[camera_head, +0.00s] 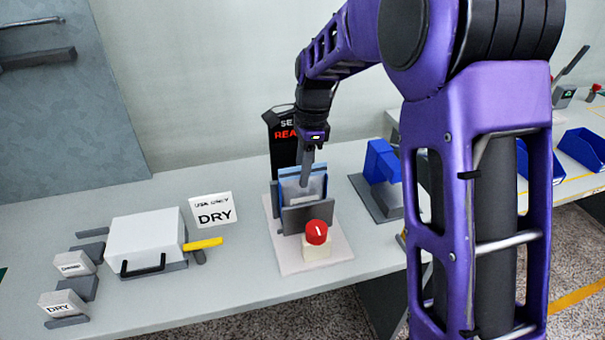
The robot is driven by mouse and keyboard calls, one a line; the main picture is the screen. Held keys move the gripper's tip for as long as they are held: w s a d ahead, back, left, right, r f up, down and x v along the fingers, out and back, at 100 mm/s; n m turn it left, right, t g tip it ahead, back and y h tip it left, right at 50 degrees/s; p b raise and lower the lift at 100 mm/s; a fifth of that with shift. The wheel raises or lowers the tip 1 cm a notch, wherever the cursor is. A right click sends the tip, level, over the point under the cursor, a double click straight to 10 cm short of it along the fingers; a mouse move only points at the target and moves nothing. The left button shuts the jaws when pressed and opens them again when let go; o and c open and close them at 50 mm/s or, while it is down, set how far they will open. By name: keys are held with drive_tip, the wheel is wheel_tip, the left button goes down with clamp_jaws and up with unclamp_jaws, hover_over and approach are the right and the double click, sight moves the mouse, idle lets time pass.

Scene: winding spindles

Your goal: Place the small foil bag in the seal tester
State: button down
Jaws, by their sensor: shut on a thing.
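The seal tester stands mid-bench on a pale base plate (315,255). It has grey upright plates (313,217), a red knob (317,232) in front and a black sign (283,135) behind, partly hidden, reading "SE..." and "REA...". My gripper (306,178) points down into the tester from above and is shut on the small foil bag (312,187). The bag is silvery with a bluish edge and sits upright between the tester's plates. Its lower part is hidden behind the front grey plate. I cannot tell whether it touches the tester's bottom.
A white box (146,236) with a yellow handle (203,243) stands at the left, near a "DRY" sign (213,210) and small labelled blocks (64,303). A blue device (382,162) stands right of the tester. Blue bins (581,148) are at far right, partly behind my arm.

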drive_tip(key=shift+f, duration=0.3)
drive_tip(key=c, duration=0.6)
unclamp_jaws()
drive_tip(key=r, duration=0.4)
drive_tip(key=d+r+p, duration=0.1)
drive_tip(key=r, duration=0.3)
drive_tip(key=r+p, duration=0.1)
drive_tip(key=r, duration=0.3)
drive_tip(key=shift+w+d+r, duration=0.1)
drive_tip(key=shift+w+d, duration=0.1)
